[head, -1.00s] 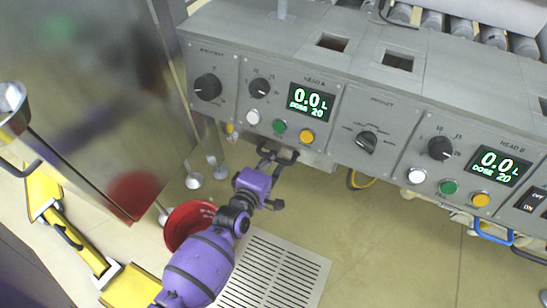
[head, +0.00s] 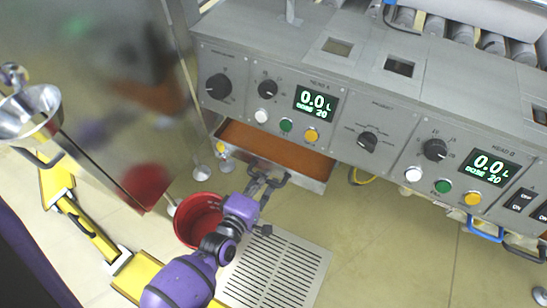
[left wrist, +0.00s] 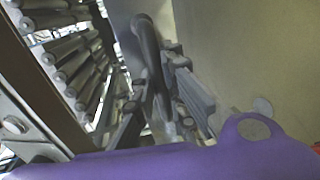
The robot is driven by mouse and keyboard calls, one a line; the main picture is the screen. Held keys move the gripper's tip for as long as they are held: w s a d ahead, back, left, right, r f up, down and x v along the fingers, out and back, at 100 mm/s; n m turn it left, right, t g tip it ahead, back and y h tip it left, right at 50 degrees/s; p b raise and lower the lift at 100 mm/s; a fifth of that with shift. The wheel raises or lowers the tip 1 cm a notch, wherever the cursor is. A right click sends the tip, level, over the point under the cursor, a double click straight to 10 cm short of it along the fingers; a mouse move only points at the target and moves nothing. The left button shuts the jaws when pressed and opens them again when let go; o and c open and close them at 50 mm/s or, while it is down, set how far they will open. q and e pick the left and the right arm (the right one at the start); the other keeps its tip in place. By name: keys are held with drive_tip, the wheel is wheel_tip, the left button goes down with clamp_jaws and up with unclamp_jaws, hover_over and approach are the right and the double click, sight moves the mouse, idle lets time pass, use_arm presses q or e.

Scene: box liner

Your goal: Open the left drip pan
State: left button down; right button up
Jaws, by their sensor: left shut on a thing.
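The left drip pan (head: 313,171) is a shallow metal tray with an orange-brown inside. In the head view it is pulled part of the way out from under the left end of the grey machine, below HEAD A. In the left wrist view, the gripper's grey fingers (left wrist: 162,92) close around the dark handle bar (left wrist: 149,45). My right gripper is not in view.
A red bucket (head: 186,221) stands on the floor left of my left wrist. A white floor grate (head: 282,268) lies below the pan. A shiny metal panel (head: 120,100) rises at the left. A yellow-and-grey frame (head: 95,230) lies along the left floor.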

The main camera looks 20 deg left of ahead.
use_arm(q)
drive_tip(key=s+p, duration=0.3)
drive_tip(key=s, duration=1.9)
drive_tip(key=shift+s+a, duration=0.25)
drive_tip(key=shift+a, duration=0.15)
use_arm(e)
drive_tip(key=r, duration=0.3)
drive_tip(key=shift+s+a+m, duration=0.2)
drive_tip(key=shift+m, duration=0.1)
use_arm(q)
drive_tip(key=c, duration=1.8)
unclamp_jaws()
drive_tip(key=shift+o, duration=0.2)
drive_tip(key=shift+r, duration=0.45)
drive_tip(key=o, duration=1.1)
wheel_tip(320, 180, up, 9)
drive_tip(key=shift+r, duration=0.3)
drive_tip(key=c, duration=1.1)
drive_tip(key=shift+f, duration=0.2)
